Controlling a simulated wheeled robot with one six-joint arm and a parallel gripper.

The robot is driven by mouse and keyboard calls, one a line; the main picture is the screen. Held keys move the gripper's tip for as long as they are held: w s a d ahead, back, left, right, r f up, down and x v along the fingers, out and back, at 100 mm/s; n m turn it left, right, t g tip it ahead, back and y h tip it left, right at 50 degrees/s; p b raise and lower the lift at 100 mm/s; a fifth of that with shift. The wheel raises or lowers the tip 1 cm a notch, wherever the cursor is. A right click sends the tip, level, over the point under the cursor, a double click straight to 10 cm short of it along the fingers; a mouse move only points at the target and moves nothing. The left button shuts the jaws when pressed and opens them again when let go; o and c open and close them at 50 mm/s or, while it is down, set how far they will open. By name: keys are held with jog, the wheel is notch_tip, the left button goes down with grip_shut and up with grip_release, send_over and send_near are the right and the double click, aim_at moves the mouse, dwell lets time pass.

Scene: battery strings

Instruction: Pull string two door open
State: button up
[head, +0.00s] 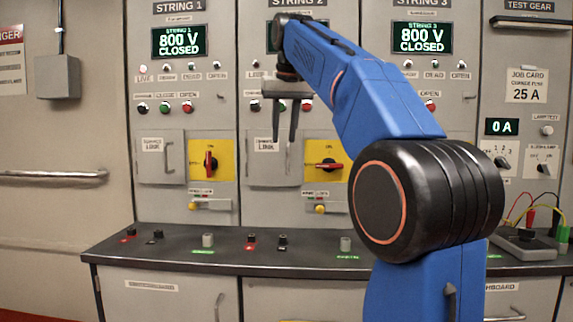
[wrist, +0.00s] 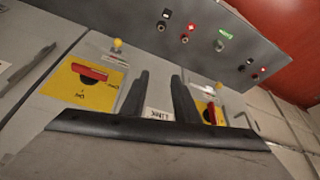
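The string two door (head: 262,173) is the grey panel with a LINK label in the middle cabinet. It looks shut in the head view. My gripper (head: 284,140) hangs in front of its upper right part, with its two dark fingers pointing down and apart. The door's handle is not clearly seen; the fingers cover part of that area. In the tilted wrist view my gripper (wrist: 160,82) shows open, with the LINK label (wrist: 158,115) seen between the fingers. Contact with the door cannot be told.
A yellow plate with a red switch handle (head: 325,165), set sideways, is right of the door. A dark counter (head: 225,262) with several terminals runs below. The string one door (head: 155,170) is at left. A test gear panel (head: 525,100) is at far right.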

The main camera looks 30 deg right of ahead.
aim_at(287, 157)
jog(key=w+d+r+m, duration=0.1)
jog(key=w+d+r, duration=0.4)
jog(key=x, duration=1.7)
jog(key=shift+s+d, duration=0.1)
jog(key=shift+d, duration=0.15)
grip_shut()
